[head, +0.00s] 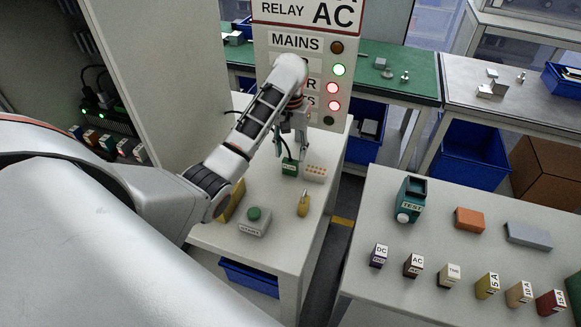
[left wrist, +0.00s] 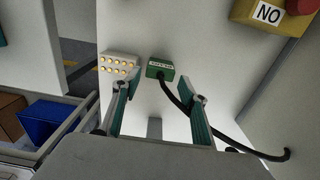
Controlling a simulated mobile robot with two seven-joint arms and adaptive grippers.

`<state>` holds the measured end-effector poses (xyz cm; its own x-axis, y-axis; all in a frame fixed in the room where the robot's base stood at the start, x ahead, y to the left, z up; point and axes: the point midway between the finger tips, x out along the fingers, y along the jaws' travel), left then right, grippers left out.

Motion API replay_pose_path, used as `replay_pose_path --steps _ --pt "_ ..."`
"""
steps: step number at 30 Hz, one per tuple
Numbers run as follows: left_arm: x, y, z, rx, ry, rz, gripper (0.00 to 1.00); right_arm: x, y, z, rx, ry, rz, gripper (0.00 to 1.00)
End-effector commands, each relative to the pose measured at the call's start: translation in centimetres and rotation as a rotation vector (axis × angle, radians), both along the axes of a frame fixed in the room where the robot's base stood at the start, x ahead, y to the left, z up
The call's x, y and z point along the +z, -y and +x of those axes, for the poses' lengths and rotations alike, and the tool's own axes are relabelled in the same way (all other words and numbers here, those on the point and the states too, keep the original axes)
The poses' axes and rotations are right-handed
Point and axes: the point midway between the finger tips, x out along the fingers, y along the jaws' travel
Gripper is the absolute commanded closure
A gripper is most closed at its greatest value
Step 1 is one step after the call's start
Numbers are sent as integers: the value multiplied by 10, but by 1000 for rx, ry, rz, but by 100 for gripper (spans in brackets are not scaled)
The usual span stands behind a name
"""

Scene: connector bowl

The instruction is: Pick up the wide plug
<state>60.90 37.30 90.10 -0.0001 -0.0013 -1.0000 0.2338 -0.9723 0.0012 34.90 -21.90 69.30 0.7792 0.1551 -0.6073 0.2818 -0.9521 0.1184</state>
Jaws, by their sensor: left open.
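The wide plug appears as a green block (head: 289,167) with a white label and a black cable, on the small white table in the head view. In the left wrist view the plug (left wrist: 160,69) shows just beyond the fingertips, its cable running down to the right. My left gripper (head: 290,147) points down above it, open. In the left wrist view the open fingers (left wrist: 159,84) have empty space between them, and the plug lies roughly in line with that gap. I cannot tell how far apart they are in height. My right gripper is not in view.
A white block with gold contacts (head: 316,173) sits close right of the plug. The relay panel (head: 300,72) rises behind. A second table (head: 440,285) at right holds labelled blocks.

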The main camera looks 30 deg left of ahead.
Motion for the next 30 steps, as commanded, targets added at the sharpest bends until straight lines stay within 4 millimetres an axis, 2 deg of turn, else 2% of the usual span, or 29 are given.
replay_pose_path --steps 12,21,22,25,30 --pt "-45 -1 -1 0 -1 2 57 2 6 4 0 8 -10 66" --pt "-48 -1 -1 0 1 2 57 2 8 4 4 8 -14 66" --pt "-48 -1 -1 0 1 2 62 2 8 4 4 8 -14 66" --pt "-48 -1 -1 0 1 2 87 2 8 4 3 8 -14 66" --pt "-48 -1 -1 0 1 2 87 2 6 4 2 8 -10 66"
